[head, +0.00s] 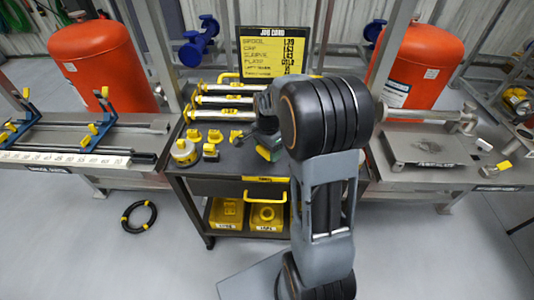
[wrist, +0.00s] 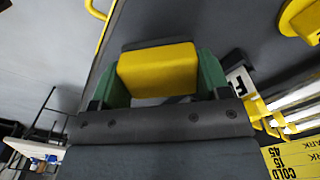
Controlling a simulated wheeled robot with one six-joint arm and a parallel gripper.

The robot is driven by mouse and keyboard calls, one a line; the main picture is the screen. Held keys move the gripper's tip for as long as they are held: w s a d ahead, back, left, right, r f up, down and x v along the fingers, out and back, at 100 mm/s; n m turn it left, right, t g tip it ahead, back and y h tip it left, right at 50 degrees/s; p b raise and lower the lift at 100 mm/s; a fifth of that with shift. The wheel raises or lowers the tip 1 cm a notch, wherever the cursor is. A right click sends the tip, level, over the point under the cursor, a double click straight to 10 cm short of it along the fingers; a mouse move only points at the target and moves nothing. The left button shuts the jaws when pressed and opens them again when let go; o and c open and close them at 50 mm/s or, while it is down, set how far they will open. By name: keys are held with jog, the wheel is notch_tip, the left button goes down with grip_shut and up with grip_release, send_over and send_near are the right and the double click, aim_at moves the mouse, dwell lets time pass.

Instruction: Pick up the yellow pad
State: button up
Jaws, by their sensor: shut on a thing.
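The yellow pad (wrist: 157,70) is a rounded yellow block that sits between the two green fingers of my gripper (wrist: 160,82) in the wrist view. The fingers touch it on both sides. In the head view my gripper (head: 269,148) is over the right part of the dark cart top (head: 236,160), and the pad is hidden there by my arm. I cannot tell whether the pad is clear of the surface.
Several small yellow pieces (head: 210,151) and a round yellow-grey part (head: 184,152) stand on the cart's left side. Yellow-ended tubes (head: 222,101) lie behind them. A job card board (head: 274,50) stands at the back. Steel benches (head: 440,158) flank the cart.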

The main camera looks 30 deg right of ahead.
jog(key=s+a+r, duration=0.3)
jog(key=s+r, duration=0.6)
jog(key=s, duration=0.4)
jog(key=shift+a, duration=0.2)
